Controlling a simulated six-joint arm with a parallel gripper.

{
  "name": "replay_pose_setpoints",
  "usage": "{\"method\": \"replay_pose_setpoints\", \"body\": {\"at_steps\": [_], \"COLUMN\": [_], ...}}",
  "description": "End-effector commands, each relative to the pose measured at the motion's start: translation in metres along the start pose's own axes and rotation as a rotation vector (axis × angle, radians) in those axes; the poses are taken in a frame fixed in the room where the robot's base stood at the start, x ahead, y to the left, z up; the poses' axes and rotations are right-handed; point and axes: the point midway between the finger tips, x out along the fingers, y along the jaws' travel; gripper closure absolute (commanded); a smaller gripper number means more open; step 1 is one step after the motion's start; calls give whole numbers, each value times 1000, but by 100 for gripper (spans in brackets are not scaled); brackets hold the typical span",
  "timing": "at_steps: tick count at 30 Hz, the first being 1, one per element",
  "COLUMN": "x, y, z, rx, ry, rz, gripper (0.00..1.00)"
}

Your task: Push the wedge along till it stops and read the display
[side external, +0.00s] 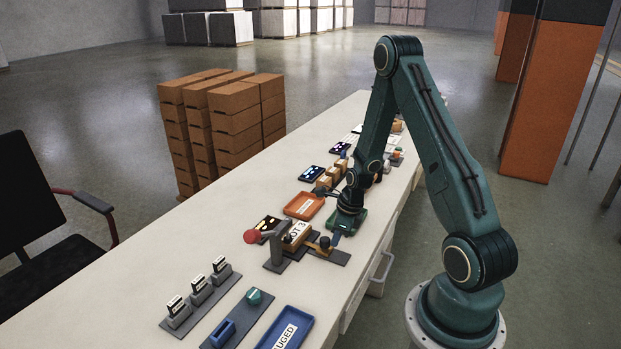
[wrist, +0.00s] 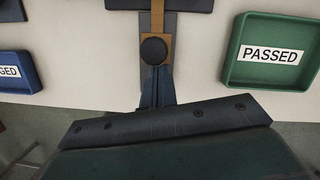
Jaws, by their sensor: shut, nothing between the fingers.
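A tan-brown slider with a round black knob, which looks like the wedge (side external: 325,243), sits on a dark grey track at the near edge of the bench. In the wrist view the wedge (wrist: 160,22) runs up the picture from its knob. My gripper (side external: 337,238) is shut and empty, low beside the knob. In the wrist view its fingertips (wrist: 154,75) are just below the knob; I cannot tell if they touch it. A dark display (side external: 267,224) with yellow lit marks stands behind the block labelled "LOT 3" (side external: 297,235); its reading is too small to make out.
A red-knobbed lever (side external: 251,236) stands left of the block. A green "PASSED" tray (wrist: 230,70) lies right in the wrist view, a blue tray (wrist: 35,72) left. An orange tray (side external: 290,210) and other stations line the bench. Bare bench (side external: 150,270) lies on the chair side.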

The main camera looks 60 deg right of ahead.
Motion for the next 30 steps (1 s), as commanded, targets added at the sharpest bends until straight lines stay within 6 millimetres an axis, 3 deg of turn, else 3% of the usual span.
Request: {"method": "replay_pose_setpoints", "body": {"at_steps": [6,17,23,30], "x": [4,4,2,-4], "y": [-4,-4,-5,-4], "z": [17,20,12,-17], "rx": [-1,-6,-5,7], "ry": [-6,-12,-9,8], "rz": [1,-3,-4,-1], "gripper": [100,100,100,100]}}
